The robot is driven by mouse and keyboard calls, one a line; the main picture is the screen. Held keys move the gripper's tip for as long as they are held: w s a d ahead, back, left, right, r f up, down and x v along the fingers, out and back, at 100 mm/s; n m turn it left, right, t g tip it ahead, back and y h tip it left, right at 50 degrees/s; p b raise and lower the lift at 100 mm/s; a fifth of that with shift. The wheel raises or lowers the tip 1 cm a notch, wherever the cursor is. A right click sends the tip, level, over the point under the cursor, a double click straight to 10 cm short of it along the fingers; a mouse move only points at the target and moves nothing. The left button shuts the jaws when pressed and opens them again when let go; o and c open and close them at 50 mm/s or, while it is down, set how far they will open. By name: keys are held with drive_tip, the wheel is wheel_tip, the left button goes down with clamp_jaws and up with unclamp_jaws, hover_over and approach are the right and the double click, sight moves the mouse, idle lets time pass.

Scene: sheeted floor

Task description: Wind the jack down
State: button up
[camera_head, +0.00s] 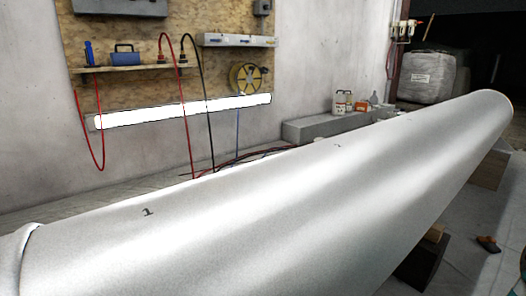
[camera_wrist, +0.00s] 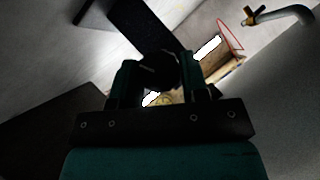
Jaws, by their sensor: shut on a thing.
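My gripper (camera_wrist: 160,75) shows in the wrist view, with its two teal and dark fingers on either side of a dark, rounded piece (camera_wrist: 158,70). It is shut on this piece, which looks like a knob or handle end, but the view is too dark to be sure. A dark bar (camera_wrist: 145,25) runs up and left behind the piece. Whether the bar belongs to the jack, I cannot tell. The jack as a whole cannot be made out in either view. In the head view a long pale cylinder (camera_head: 300,215) hides much of the floor.
Dark blocks (camera_head: 422,262) stand under the cylinder at the right. A small orange and dark object (camera_head: 487,243) lies on the sheeted floor. In the wrist view a curved grey pipe (camera_wrist: 290,14) with a brass fitting (camera_wrist: 254,15) is at upper right, and a dark shape (camera_wrist: 45,130) at left.

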drive_tip(key=p, duration=0.1)
drive_tip(key=r+n+h+p, duration=0.1)
drive_tip(key=shift+s+a+p, duration=0.15)
drive_tip(key=shift+p, duration=0.25)
drive_tip(key=n+t+h+p, duration=0.1)
drive_tip(key=p, duration=0.1)
drive_tip(key=n+t+h+p, duration=0.1)
drive_tip(key=p, duration=0.2)
drive_tip(key=shift+s+a+f+n+h, duration=0.15)
drive_tip(key=shift+a+n+h, duration=0.05)
drive_tip(key=shift+n+h, duration=0.1)
drive_tip(key=n+t+h+p, duration=0.1)
drive_tip(key=p, duration=0.1)
drive_tip(key=n+t+h+p, duration=0.1)
drive_tip(key=n+p, duration=0.1)
drive_tip(key=p, duration=0.1)
drive_tip(key=shift+s+a+f+t+h, duration=0.1)
drive_tip(key=shift+a+f+t+h, duration=0.05)
drive_tip(key=shift+t+h, duration=0.2)
drive_tip(key=shift+f+n+t+p, duration=0.1)
drive_tip(key=shift+n+t+p, duration=0.2)
drive_tip(key=shift+p, duration=0.15)
drive_tip(key=shift+f+n+h, duration=0.2)
drive_tip(key=shift+n+h, duration=0.1)
drive_tip(key=shift+h, duration=0.05)
drive_tip(key=o, duration=0.9)
drive_tip(key=shift+c, duration=0.2)
